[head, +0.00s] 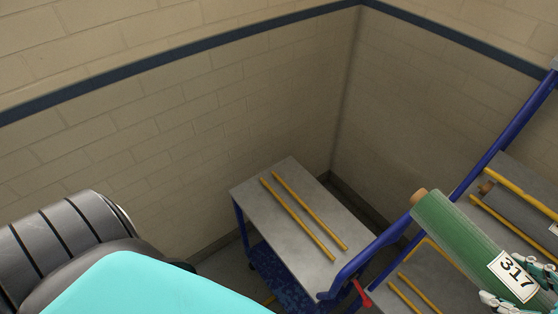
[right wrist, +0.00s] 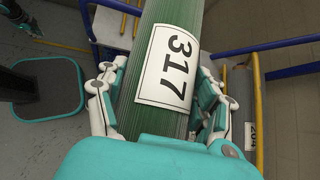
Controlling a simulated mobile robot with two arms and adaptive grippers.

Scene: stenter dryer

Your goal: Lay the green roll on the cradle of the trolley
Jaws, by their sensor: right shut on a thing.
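The green roll (head: 452,236), with a white label reading 317 and a brown core end, is held tilted at the right of the head view. My right gripper (head: 522,284) is shut around it near the label. In the right wrist view the fingers press both sides of the roll (right wrist: 168,113). The trolley (head: 262,196) has a grey top and blue legs, below and left of the roll. Its cradle, two parallel yellow bars (head: 303,218), is empty. A small dark and teal part at the right wrist view's top left may be my left gripper; its jaws are unclear.
A rack with blue posts (head: 515,128) and yellow rails stands at the right, close to the roll. A grey roll (head: 520,205) lies on it. A red handle (head: 361,293) is by the trolley's near right side. Brick walls (head: 170,120) close in behind the trolley.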

